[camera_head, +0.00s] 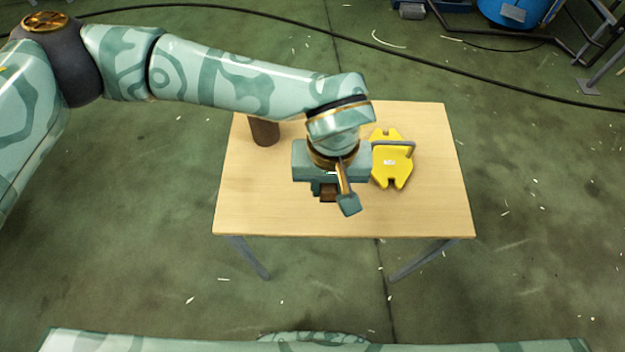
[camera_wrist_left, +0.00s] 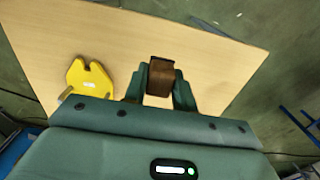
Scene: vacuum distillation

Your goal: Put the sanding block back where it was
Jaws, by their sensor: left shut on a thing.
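The sanding block (camera_head: 328,194) is a small brown block, mostly hidden under my left wrist in the head view. In the left wrist view the block (camera_wrist_left: 161,77) sits between the two green fingers. My left gripper (camera_wrist_left: 160,90) is shut on it. In the head view the gripper (camera_head: 328,190) is over the middle of the wooden table (camera_head: 420,215). I cannot tell whether the block touches the tabletop. My right gripper is not in view.
A yellow notched piece with a grey handle (camera_head: 387,170) lies on the table to the right of my gripper. A dark brown cylinder (camera_head: 264,132) stands at the back left, partly behind my arm. The table's front and right parts are clear.

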